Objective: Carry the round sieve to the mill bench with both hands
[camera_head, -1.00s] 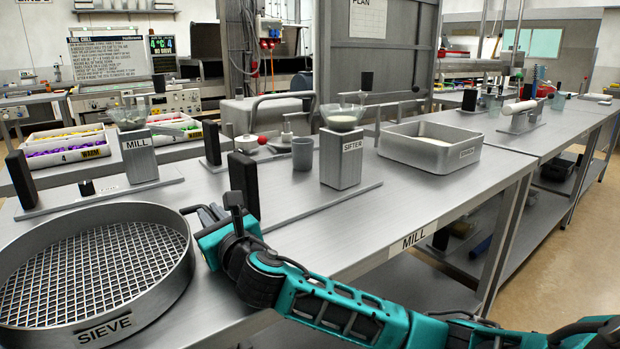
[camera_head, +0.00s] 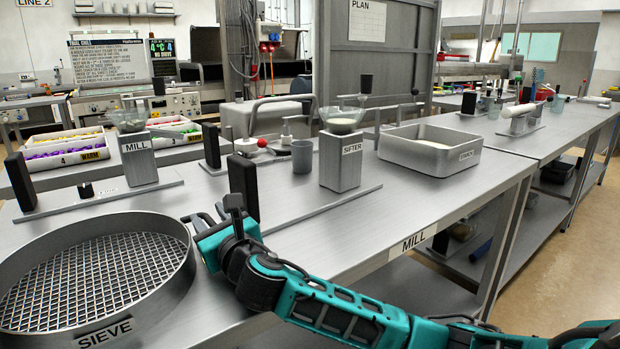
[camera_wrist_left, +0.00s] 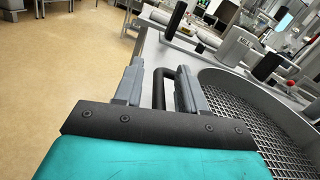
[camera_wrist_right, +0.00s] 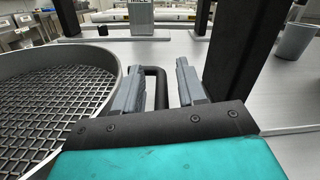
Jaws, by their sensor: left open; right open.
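The round grey sieve (camera_head: 95,280) with a wire mesh and a SIEVE label lies level at the near left of the mill bench (camera_head: 330,245), apparently resting on its top. My right gripper (camera_head: 206,218) is at the sieve's right side. In the right wrist view its open fingers (camera_wrist_right: 155,78) stand either side of a black handle (camera_wrist_right: 156,90), with gaps. My left gripper is outside the head view. In the left wrist view its open fingers (camera_wrist_left: 163,82) stand either side of another black handle (camera_wrist_left: 164,75) by the sieve rim.
Behind the sieve stand a MILL unit (camera_head: 138,158) and black posts (camera_head: 20,181). A SIFTER unit (camera_head: 341,160), a grey cup (camera_head: 302,156) and a metal tray (camera_head: 429,158) stand farther right. The bench's front right top is clear.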

